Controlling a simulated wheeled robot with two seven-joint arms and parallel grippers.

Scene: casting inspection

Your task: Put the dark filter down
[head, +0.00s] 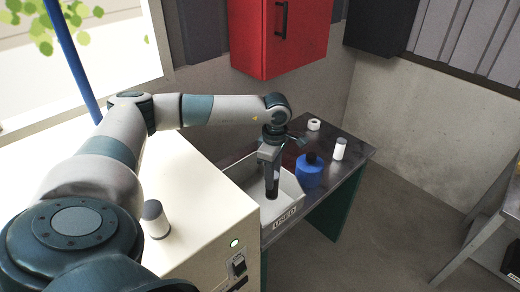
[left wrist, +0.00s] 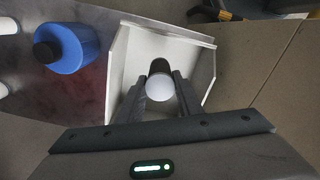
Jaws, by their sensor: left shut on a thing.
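My left gripper (head: 270,168) reaches down over the white tray (head: 284,219) and is shut on the dark filter (head: 271,190). In the left wrist view the filter (left wrist: 159,81) sits between the two fingers, with a pale round end toward the camera and a dark body beyond. It is upright inside the outline of the tray (left wrist: 189,36). I cannot tell whether its lower end touches the tray floor. My right gripper is not in view.
A blue bottle with a dark cap (head: 309,172), a white cylinder (head: 339,149) and a white roll (head: 314,124) stand right of the tray on the dark table. A red wall box (head: 277,40) hangs behind.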

